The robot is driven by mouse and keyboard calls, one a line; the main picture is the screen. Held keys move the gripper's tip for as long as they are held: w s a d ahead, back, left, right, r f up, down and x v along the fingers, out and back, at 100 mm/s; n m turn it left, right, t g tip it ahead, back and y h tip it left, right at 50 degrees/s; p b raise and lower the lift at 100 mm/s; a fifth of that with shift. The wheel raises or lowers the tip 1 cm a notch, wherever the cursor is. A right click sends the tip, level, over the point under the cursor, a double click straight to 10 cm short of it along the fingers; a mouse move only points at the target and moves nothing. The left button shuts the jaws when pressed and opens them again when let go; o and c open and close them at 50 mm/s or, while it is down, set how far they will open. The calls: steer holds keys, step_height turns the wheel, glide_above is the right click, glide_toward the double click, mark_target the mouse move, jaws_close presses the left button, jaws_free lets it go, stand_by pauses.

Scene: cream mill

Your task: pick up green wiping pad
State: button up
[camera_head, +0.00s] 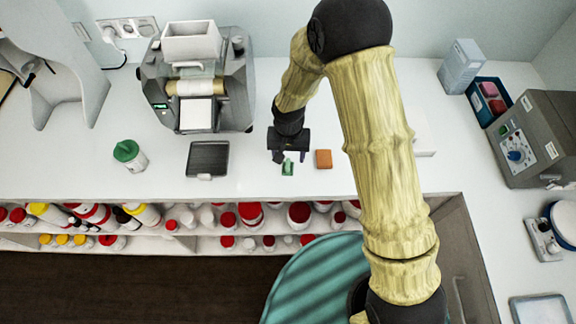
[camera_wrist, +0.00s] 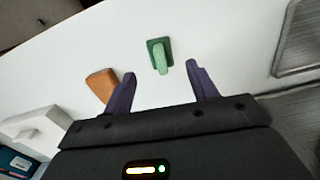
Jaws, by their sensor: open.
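The green wiping pad (camera_head: 288,168) lies on the white counter near its front edge. It has a darker green flat base and a lighter raised grip. In the wrist view the green wiping pad (camera_wrist: 160,55) is ahead of my gripper, roughly in line with the gap between the fingers. My gripper (camera_wrist: 162,84) is open and empty, with its two purple fingers apart. In the head view my gripper (camera_head: 290,156) is just behind the pad, partly covering it from above. I cannot tell the height between them.
An orange block (camera_head: 323,159) lies close to the right of the pad; in the wrist view it (camera_wrist: 101,85) is near the left finger. A dark tray (camera_head: 208,158) is to the left, and a green-lidded jar (camera_head: 129,154) farther left. Shelves with bottles run below the counter edge.

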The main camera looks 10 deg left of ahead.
mark_target(288, 163)
steer(key=shift+s+a+f+p, duration=0.1)
steer(key=shift+f+p, duration=0.4)
steer(key=shift+f, duration=0.7)
steer(key=shift+s+f+p, duration=0.1)
steer(key=shift+f+p, duration=0.35)
steer(key=shift+f, duration=0.7)
steer(key=c, duration=1.1)
